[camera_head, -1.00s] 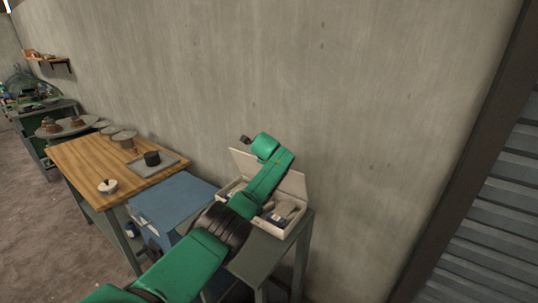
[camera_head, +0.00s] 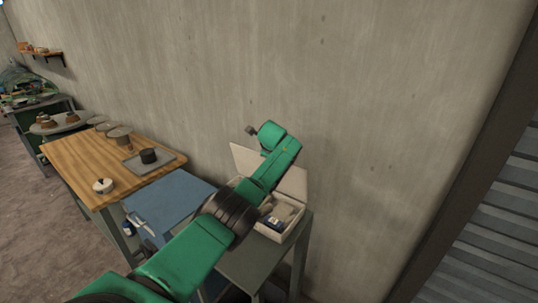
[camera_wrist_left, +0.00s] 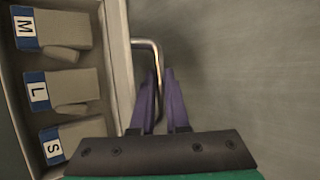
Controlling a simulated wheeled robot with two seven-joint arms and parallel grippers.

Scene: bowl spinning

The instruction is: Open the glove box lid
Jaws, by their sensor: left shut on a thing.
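The glove box (camera_head: 284,235) is a pale open-topped box on a stand against the wall, and its lid (camera_head: 241,157) stands raised at the back, partly behind my left arm. In the left wrist view, the box holds folded gloves (camera_wrist_left: 62,35) labelled M, L and S. A bent metal handle (camera_wrist_left: 146,42) sticks out from the pale edge beside them. My left gripper (camera_wrist_left: 161,78) has its purple fingers shut on the handle. In the head view, its fingers are hidden. My right gripper is in neither view.
A blue cabinet (camera_head: 165,207) stands left of the box. Beyond it is a wooden table (camera_head: 80,155) with a grey tray (camera_head: 163,168), a black cup (camera_head: 148,156) and a small white pot (camera_head: 104,186). The concrete wall (camera_head: 380,90) is close behind the box.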

